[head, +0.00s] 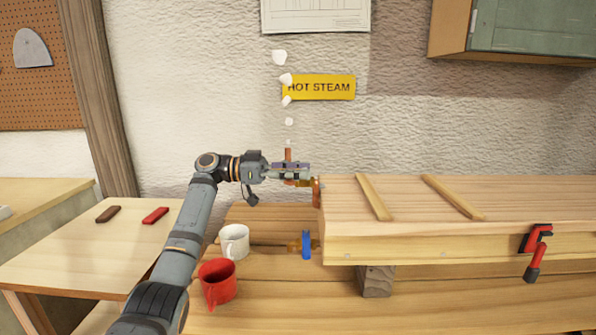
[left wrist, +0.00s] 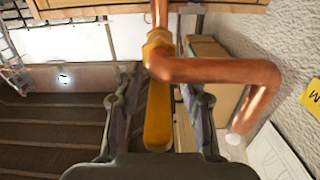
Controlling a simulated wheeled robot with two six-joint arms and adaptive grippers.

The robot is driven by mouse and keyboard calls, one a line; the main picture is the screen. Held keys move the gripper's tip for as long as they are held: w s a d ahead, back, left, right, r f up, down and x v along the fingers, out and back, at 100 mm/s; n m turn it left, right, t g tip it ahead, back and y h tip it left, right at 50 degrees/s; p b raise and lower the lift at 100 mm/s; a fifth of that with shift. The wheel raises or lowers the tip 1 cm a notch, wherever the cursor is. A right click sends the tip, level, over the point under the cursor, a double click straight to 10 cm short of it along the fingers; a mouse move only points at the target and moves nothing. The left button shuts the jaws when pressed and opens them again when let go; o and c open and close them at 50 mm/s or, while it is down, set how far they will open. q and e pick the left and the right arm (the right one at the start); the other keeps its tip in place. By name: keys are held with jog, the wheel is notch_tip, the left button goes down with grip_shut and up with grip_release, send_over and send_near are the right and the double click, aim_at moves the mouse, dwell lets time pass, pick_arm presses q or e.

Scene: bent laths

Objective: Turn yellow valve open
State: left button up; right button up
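The yellow valve lever (left wrist: 158,115) shows in the left wrist view. It runs down from a brass fitting (left wrist: 157,45) on a copper pipe (left wrist: 220,70). My left gripper (left wrist: 158,80) has its two fingers apart, one on each side of the lever, with a gap on both sides. In the head view my left gripper (head: 298,170) is at the left end of the wooden box, by the upright copper pipe (head: 288,153). The gripper largely hides the lever there. My right gripper is not in view.
White steam puffs (head: 280,57) rise above the pipe, before a yellow HOT STEAM sign (head: 330,87). A blue valve handle (head: 306,244) is lower down. A red clamp (head: 536,240) grips the box (head: 450,245).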

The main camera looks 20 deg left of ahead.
pick_arm(q)
jog(key=shift+r, duration=0.1)
jog(key=v, duration=1.2)
